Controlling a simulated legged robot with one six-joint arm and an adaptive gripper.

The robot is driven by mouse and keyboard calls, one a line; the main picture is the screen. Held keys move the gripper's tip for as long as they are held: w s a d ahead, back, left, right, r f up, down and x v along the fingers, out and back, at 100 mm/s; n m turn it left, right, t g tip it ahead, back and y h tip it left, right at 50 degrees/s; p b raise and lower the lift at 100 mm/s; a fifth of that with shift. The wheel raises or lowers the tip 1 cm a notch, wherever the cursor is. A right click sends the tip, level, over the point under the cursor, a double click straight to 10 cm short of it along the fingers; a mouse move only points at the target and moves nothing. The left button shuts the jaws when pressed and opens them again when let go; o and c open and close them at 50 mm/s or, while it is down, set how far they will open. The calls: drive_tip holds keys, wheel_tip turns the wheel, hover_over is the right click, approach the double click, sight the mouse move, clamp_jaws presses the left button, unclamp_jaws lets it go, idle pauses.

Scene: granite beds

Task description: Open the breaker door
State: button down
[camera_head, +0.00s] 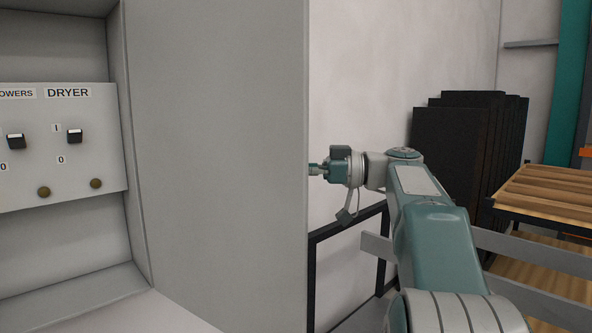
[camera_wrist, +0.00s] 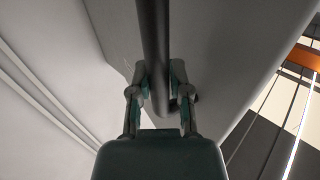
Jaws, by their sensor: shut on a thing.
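The breaker door (camera_head: 215,150) is a large plain grey panel in the head view. It stands swung out from the cabinet, whose inside shows at the left. The switch panel (camera_head: 60,145) inside has black switches and a DRYER label. In the wrist view, a dark bar handle (camera_wrist: 153,35) runs along the grey door (camera_wrist: 215,50). My gripper (camera_wrist: 159,72) is shut on this handle, one finger on each side. In the head view, my wrist reaches the door's right edge, and the fingers and handle are hidden behind the door.
A dark metal frame (camera_head: 345,226) stands against the pale wall behind my arm. Black panels (camera_head: 450,150) lean at the back right. A rack with wooden slats (camera_head: 550,190) and a green post (camera_head: 567,85) stand at the far right.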

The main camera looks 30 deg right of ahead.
drive_tip(key=c, duration=0.6)
unclamp_jaws()
drive_tip(key=shift+w, duration=0.1)
drive_tip(key=v, duration=1.2)
drive_tip(key=shift+d+f, duration=0.15)
